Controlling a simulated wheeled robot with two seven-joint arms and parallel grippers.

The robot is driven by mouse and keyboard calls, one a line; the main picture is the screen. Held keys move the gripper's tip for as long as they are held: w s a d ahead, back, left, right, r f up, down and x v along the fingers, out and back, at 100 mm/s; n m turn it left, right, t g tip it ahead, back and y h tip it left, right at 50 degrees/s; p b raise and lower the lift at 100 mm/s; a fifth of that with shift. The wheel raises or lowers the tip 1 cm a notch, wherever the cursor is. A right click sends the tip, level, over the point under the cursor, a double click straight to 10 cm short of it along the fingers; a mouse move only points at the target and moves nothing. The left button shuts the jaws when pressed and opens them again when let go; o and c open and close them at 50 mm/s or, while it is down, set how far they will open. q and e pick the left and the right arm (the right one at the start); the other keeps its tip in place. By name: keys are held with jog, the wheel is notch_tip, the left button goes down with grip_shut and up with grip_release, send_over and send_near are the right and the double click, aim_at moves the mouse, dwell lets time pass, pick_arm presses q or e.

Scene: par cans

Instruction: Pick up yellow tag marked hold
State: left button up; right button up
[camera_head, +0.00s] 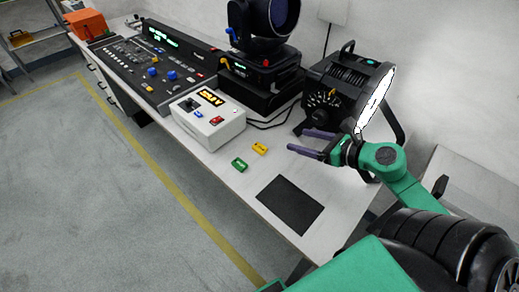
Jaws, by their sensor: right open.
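A small yellow tag (260,148) lies flat on the white table, right of the white control box; its lettering is too small to read. A green tag (239,164) lies just left of and nearer than it. My right gripper (297,141) is open and empty, with its two purple fingers pointing left. Its fingertips are to the right of the yellow tag and apart from it. My left gripper is not in view.
A white box (208,121) with a lit display stands left of the tags. A black par can (340,92) stands behind my right gripper. A dark mat (290,205) lies nearer. A mixing console (150,72) and a moving-head light (262,35) stand farther back.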

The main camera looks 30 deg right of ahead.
jog(key=f+b, duration=0.2)
jog(key=f, duration=0.1)
jog(key=w+f+b, duration=0.1)
jog(key=f+b, duration=0.2)
jog(key=f, duration=0.1)
jog(key=d+f+b, duration=0.1)
jog(key=f+b, duration=0.2)
jog(key=shift+w+f, duration=0.2)
jog(key=shift+w, duration=0.15)
jog(key=shift+a+f, duration=0.15)
jog(key=shift+f, duration=0.05)
send_near(261, 148)
jog(key=w, duration=0.2)
jog(key=shift+w+f+p, duration=0.3)
jog(key=shift+w+f, duration=0.05)
jog(key=shift+f, duration=0.05)
jog(key=x, duration=0.6)
jog(key=shift+s+a+p, duration=0.2)
jog(key=shift+a+p, duration=0.2)
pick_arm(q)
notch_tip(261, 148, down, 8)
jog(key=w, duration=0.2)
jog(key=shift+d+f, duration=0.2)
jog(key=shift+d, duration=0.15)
pick_arm(e)
grip_shut()
